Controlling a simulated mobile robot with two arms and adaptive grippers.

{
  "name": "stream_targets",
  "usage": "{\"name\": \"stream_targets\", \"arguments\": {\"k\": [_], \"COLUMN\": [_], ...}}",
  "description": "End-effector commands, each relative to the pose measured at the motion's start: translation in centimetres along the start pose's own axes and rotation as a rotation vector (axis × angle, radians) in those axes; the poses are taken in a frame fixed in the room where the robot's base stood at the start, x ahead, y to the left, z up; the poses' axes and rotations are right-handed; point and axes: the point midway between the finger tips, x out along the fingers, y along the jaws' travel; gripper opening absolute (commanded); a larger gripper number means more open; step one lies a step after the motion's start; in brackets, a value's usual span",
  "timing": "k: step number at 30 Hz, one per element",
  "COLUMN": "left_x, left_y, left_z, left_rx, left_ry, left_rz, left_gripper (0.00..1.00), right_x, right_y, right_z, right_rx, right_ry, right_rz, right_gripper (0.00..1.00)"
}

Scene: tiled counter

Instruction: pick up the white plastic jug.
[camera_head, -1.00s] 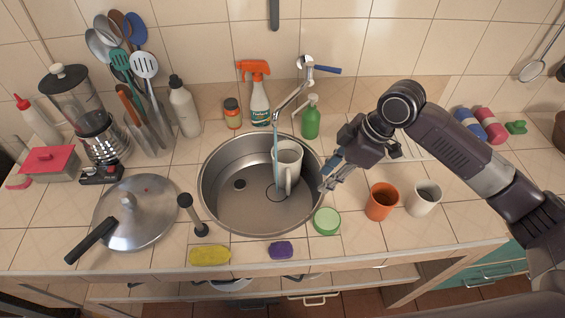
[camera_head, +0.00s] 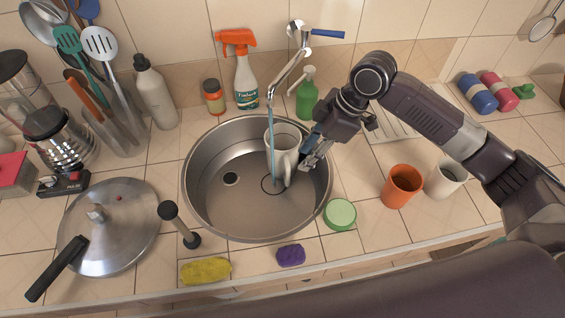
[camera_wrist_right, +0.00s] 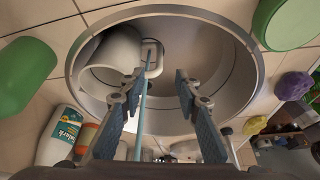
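The white plastic jug (camera_head: 281,142) stands in the right part of the metal sink (camera_head: 215,205), under the running tap, its handle toward the front. In the right wrist view the jug (camera_wrist_right: 110,60) lies on its side in the picture, its handle (camera_wrist_right: 153,58) just beyond the fingertips. My right gripper (camera_head: 308,158) is at the jug's right side, close to the handle. In the right wrist view my right gripper (camera_wrist_right: 160,85) is open with nothing between its fingers; contact with the handle cannot be told. My left gripper is not in view.
The tap (camera_head: 290,70) and its water stream (camera_head: 271,140) are over the sink. A green soap bottle (camera_head: 307,98) and a spray bottle (camera_head: 246,82) stand behind. A green round container (camera_head: 340,214), an orange cup (camera_head: 401,187) and a white cup (camera_head: 444,178) are at right.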

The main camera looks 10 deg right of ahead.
Motion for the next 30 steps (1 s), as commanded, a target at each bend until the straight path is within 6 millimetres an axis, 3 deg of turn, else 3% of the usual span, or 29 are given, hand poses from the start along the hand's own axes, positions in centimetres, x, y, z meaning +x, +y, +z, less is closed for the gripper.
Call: {"name": "stream_targets", "arguments": {"k": [1,3,7,12,20,30], "left_x": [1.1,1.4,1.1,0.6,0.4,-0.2], "left_y": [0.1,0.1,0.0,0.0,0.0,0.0], "left_z": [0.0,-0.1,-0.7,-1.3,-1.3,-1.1], "left_rx": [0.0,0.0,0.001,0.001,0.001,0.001], "left_ry": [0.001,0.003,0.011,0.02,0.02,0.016], "left_rz": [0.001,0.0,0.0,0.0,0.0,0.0], "left_gripper": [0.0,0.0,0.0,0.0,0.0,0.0], "right_x": [1.1,1.3,2.5,5.2,7.6,12.5], "right_y": [0.0,0.0,-0.1,-0.1,0.0,-0.1], "right_z": [0.4,0.5,0.5,0.4,0.5,0.4], "right_rx": [0.0,0.0,0.002,0.002,0.001,0.001], "right_ry": [0.0,0.0,0.0,0.0,0.0,0.001], "right_rz": [0.0,0.0,-0.004,-0.003,-0.001,-0.002], "right_gripper": [0.3,0.3,0.3,0.3,0.3,0.3]}}
